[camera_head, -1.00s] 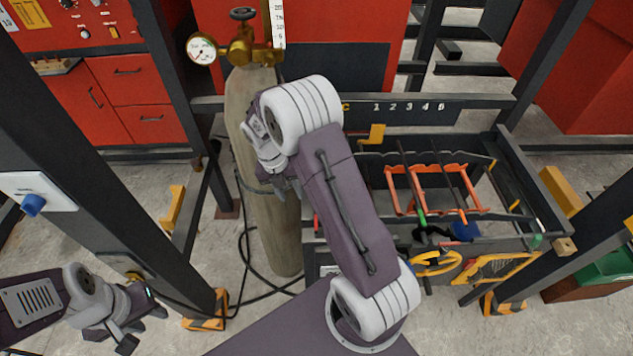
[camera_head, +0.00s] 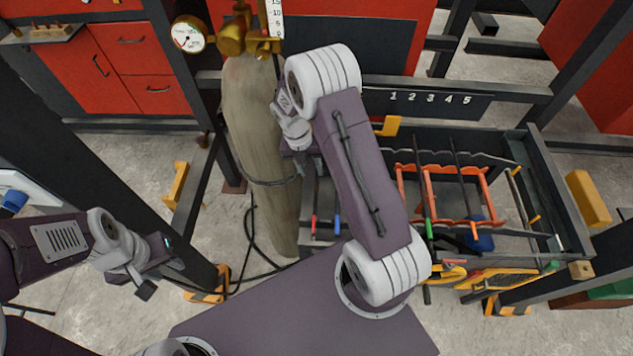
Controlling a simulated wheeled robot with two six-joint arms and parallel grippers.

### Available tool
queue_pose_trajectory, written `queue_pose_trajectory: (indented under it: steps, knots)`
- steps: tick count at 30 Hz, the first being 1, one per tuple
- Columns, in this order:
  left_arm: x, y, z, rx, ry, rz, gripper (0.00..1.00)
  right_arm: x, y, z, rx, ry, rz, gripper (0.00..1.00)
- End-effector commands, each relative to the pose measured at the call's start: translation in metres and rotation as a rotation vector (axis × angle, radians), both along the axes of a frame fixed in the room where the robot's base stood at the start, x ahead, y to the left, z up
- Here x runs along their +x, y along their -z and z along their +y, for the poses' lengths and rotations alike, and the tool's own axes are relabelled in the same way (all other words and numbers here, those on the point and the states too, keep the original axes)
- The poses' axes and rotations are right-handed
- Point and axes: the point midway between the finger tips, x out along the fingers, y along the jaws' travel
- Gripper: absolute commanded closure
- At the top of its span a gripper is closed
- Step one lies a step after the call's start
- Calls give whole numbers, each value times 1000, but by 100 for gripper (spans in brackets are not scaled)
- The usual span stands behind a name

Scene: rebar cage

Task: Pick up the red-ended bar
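The red-ended bar (camera_head: 314,225) shows its red tip at the left end of the dark rack (camera_head: 560,200). A blue-ended bar (camera_head: 337,226) lies just to its right. The upper parts of both are largely hidden by my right arm. My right gripper (camera_head: 306,172) points down over the rack's left side, above and a little left of the red tip. Its fingers are mostly hidden, and I cannot see whether they touch anything. My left gripper (camera_head: 160,277) is open and empty at the lower left, well away from the rack.
A green-ended bar (camera_head: 429,228) and an orange-ended bar (camera_head: 473,230) lie across orange supports (camera_head: 487,190) farther right. A gas cylinder (camera_head: 262,120) with a gauge (camera_head: 189,36) stands close left of my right gripper. Dark posts (camera_head: 185,175) frame the area. A number strip (camera_head: 430,103) runs behind the rack.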

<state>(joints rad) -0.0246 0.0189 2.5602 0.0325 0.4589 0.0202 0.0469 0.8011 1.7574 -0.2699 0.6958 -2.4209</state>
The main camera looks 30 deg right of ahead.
Motion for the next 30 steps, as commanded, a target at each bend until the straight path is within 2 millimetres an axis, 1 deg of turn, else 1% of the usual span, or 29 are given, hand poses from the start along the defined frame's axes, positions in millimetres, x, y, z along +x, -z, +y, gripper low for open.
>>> queue_pose_trajectory:
  steps: [2,5,6,9,16,17,18,20,30]
  knots:
    - [0,-9,0,0,0,0,64,-3,8,-3,0,0,7,64]
    - [0,-19,0,0,0,0,64,-5,26,-7,0,0,8,64]
    - [0,-18,0,0,0,-1,64,-5,35,-8,0,1,6,64]
    - [0,-19,0,0,0,0,64,-5,46,-10,1,1,3,64]
    - [0,-18,0,0,0,0,64,-5,49,-10,1,0,1,64]
    - [0,-18,0,0,0,0,64,-5,49,-10,1,0,1,72]
    - [0,-18,0,0,0,0,64,-5,49,-10,1,0,1,83]
    - [0,-18,0,0,0,0,64,-5,49,-10,1,0,1,100]
    - [0,-18,0,0,0,0,64,-5,49,-10,1,0,1,100]
